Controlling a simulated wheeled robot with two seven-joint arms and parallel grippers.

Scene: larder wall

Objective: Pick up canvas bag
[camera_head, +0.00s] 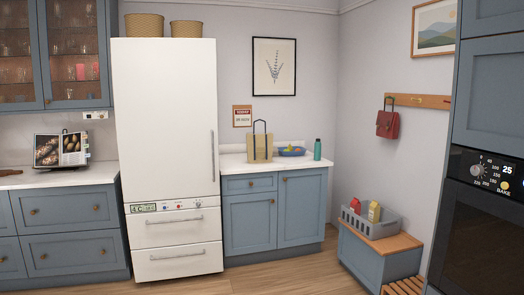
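A tan bag with tall dark handles, which looks like the canvas bag (260,149), stands upright on the white counter (232,163) right of the fridge. Its handles stick up above it, and nothing covers its front. A blue bowl with yellow and green things in it (291,152) stands just right of it. A smaller red bag (386,124) hangs from the wooden wall rail at the right. Neither of my grippers shows in the head view.
A tall white fridge (165,120) stands left of the bag. A teal bottle (317,149) stands near the counter's right end. A grey crate (368,223) with cartons sits on a low bench, right. An oven (484,220) fills the right edge. The wooden floor (290,276) in front is clear.

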